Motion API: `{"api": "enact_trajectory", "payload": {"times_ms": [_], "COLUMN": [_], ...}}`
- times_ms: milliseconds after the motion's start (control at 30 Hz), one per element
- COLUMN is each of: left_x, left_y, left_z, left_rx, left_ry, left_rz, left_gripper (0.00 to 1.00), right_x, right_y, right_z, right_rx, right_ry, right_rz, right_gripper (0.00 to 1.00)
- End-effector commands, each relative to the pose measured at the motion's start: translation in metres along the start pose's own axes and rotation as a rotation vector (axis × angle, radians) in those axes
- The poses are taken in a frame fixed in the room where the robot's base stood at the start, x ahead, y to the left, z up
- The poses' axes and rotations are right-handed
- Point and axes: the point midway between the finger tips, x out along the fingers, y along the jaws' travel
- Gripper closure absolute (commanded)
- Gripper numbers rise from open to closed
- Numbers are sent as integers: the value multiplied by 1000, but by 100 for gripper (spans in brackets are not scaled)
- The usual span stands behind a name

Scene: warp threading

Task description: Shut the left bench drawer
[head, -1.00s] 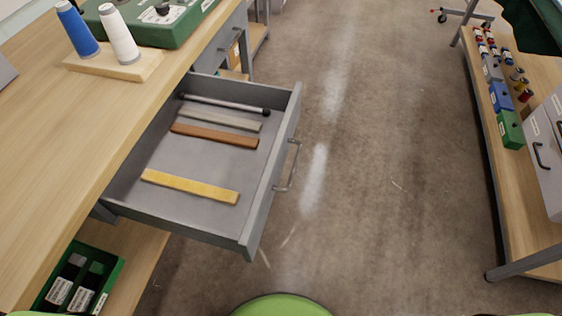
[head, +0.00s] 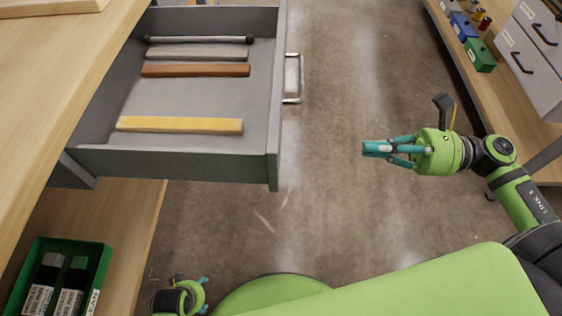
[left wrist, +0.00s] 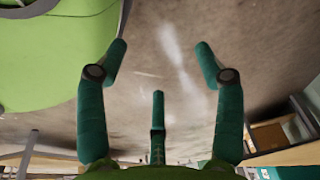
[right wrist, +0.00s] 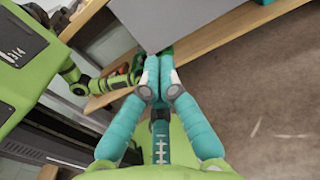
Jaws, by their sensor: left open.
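The grey bench drawer (head: 276,160) stands pulled well out from the wooden bench (head: 60,90), its front panel facing right in the head view. A metal bar handle (head: 293,98) is on that front. My right gripper (head: 368,148) is shut and empty, to the right of the drawer front and apart from it. Its closed fingers also show in the right wrist view (right wrist: 160,85), where a grey panel, likely the drawer, is beyond. My left gripper (head: 203,293) is low in the head view, below the drawer. Its fingers are spread and empty in the left wrist view (left wrist: 160,60).
Inside the drawer lie a yellow bar (head: 180,125), a brown bar (head: 195,70), a grey bar and a dark-ended rod. A green bin (head: 100,260) sits on the shelf below. Another bench (head: 470,65) stands at right. Open floor lies between.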

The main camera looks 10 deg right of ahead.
Motion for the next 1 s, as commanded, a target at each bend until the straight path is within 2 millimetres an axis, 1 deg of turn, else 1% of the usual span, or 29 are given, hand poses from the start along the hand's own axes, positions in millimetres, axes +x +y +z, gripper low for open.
{"api": "enact_trajectory", "payload": {"times_ms": [67, 167, 267, 500, 600, 700, 833, 1000], "left_x": [0, -1, 1, 6, 9, 11, 12, 15], "left_y": [0, 0, 0, 0, 0, 0, -1, -2], "left_z": [-1, 0, 1, 8, 9, 8, 7, 9], "left_rx": [0, 0, 0, 2, 3, 4, 5, 6], "left_ry": [1, -1, -2, -7, -5, 5, 17, 20], "left_rz": [0, 0, 0, 0, 0, -1, -2, -3], "left_gripper": [32, 32, 32, 32, 32, 32, 32, 32], "right_x": [5, 15, 33, 85, 104, 119, 133, 141], "right_y": [5, 5, 6, 6, 6, 6, 6, 7], "right_z": [1, 2, 3, 3, 4, 3, 2, 1], "right_rx": [-31, -32, -31, -29, -30, -28, -26, -26], "right_ry": [13, 12, 9, 6, 5, 5, 6, 7], "right_rz": [24, 27, 27, 24, 23, 21, 19, 19], "right_gripper": [100, 100, 100, 100, 100, 100, 100, 100]}}
